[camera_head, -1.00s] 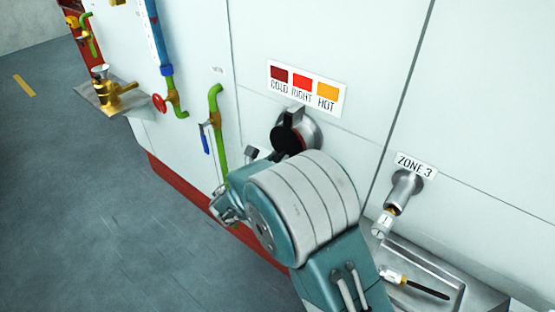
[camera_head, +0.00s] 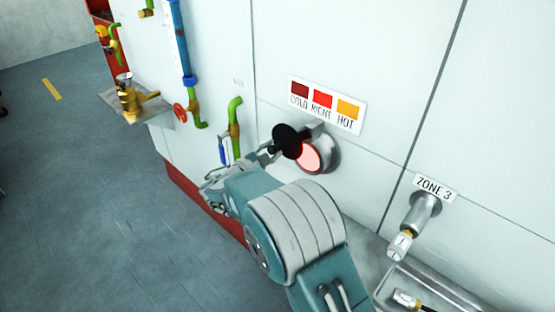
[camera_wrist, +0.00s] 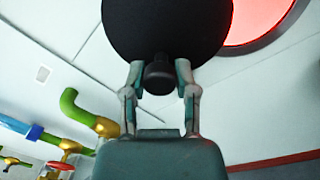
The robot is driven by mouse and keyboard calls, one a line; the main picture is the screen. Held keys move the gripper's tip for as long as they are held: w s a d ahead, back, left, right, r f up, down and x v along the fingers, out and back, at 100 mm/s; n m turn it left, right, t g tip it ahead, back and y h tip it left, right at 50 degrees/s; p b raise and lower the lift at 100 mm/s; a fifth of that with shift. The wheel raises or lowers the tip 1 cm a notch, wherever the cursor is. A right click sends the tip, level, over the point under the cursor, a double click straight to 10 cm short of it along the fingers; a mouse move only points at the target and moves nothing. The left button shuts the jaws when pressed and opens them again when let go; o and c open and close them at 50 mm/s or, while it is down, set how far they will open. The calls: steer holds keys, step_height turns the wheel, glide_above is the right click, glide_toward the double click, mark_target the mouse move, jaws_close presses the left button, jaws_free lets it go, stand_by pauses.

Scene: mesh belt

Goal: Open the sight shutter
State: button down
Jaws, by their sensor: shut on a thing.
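The sight shutter is a round black disc (camera_head: 287,138) on a pivot arm in front of a metal-rimmed sight port (camera_head: 312,158). The disc stands swung to the left, and much of the glowing pink-red glass shows beside it. In the wrist view the black disc (camera_wrist: 165,25) fills the top middle, with the bright red port (camera_wrist: 262,18) to its right. My gripper (camera_wrist: 159,74) is shut on the shutter's dark knob (camera_wrist: 159,80), one finger on each side. In the head view my gripper (camera_head: 266,149) is at the disc's left, partly hidden by my arm.
A colour label reading COLD, RIGHT, HOT (camera_head: 324,105) is above the port. Green piping (camera_head: 234,125) and a blue-handled lever (camera_head: 224,151) are close on the left. A ZONE 3 pipe (camera_head: 418,213) and metal tray (camera_head: 440,285) are at the right.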

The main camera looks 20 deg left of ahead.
step_height(320, 180, up, 11)
steer(key=w+a+m+h, duration=0.1)
steer(key=a+m, duration=0.1)
steer(key=m, duration=1.1)
steer(key=shift+c, duration=1.9)
jaws_free()
steer(key=shift+d, duration=0.15)
steer(key=shift+r, duration=0.1)
